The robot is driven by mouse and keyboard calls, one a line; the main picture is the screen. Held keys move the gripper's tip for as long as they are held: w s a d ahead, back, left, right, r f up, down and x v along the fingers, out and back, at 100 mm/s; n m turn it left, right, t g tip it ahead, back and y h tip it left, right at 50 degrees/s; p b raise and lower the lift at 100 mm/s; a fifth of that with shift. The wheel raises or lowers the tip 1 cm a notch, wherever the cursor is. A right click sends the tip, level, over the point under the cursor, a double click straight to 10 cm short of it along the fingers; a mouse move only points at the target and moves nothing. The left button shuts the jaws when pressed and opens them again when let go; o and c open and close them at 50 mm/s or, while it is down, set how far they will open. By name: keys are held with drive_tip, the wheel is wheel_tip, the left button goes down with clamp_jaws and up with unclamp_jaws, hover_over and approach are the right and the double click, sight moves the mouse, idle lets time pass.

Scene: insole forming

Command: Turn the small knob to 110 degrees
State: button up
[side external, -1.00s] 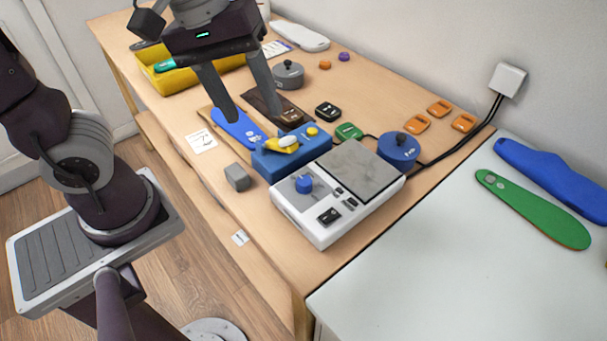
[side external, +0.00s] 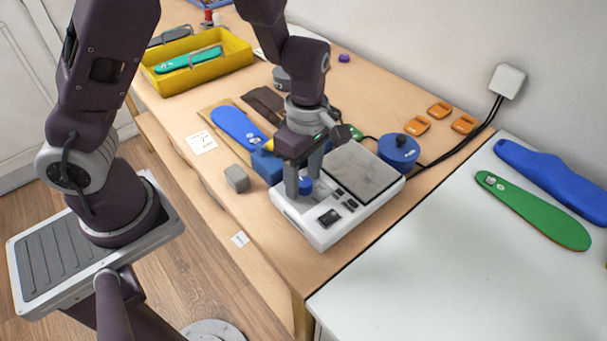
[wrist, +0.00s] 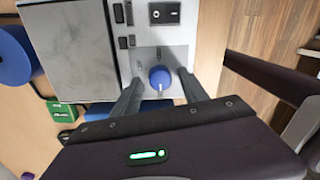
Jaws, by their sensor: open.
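The small blue knob (wrist: 160,78) stands on the panel of the white heating unit (side external: 322,235), which has a grey plate (side external: 362,172) beside the panel. In the wrist view a pale pointer mark shows on the knob. In the side view the knob (side external: 306,186) is partly hidden by my fingers. My gripper (wrist: 160,85) is open, pointing down, with one finger on each side of the knob. In the side view my gripper (side external: 299,188) is low over the panel. A gap shows between the fingers and the knob in the wrist view.
A blue box (side external: 268,168) stands close behind the unit, with a grey block (side external: 237,179) to its left. A blue round pot (side external: 398,152) sits to the right with a black cable. A yellow tray (side external: 235,48) is at the back. A black switch (wrist: 164,13) is near the knob.

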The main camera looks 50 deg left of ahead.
clamp_jaws()
